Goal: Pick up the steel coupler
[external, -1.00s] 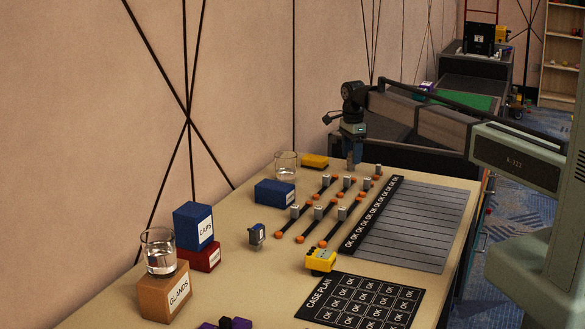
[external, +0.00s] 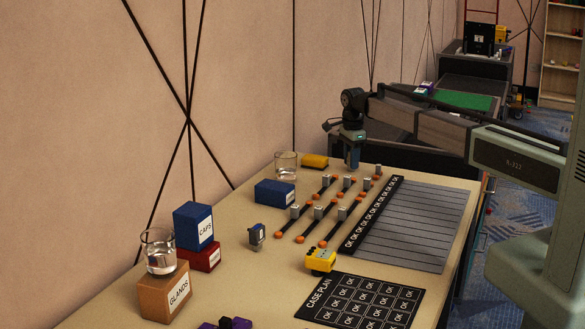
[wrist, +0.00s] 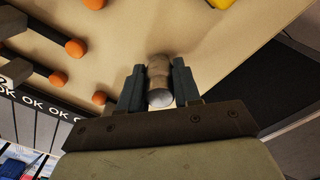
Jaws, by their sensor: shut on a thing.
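The steel coupler (wrist: 159,82) is a short grey-brown metal cylinder with a bright round end. In the wrist view it sits between the two dark fingers of my gripper (wrist: 158,88), which are shut on it from both sides. In the external view my gripper (external: 352,160) is low at the far end of the table, pointing down. Its fingers hide most of the coupler there. I cannot tell whether the coupler still touches the table.
Several black links with orange ends and grey blocks (external: 318,213) lie close in front. A yellow block (external: 315,161), a glass (external: 286,166) and a blue box (external: 275,192) stand to the left. A striped OK panel (external: 405,225) lies to the right.

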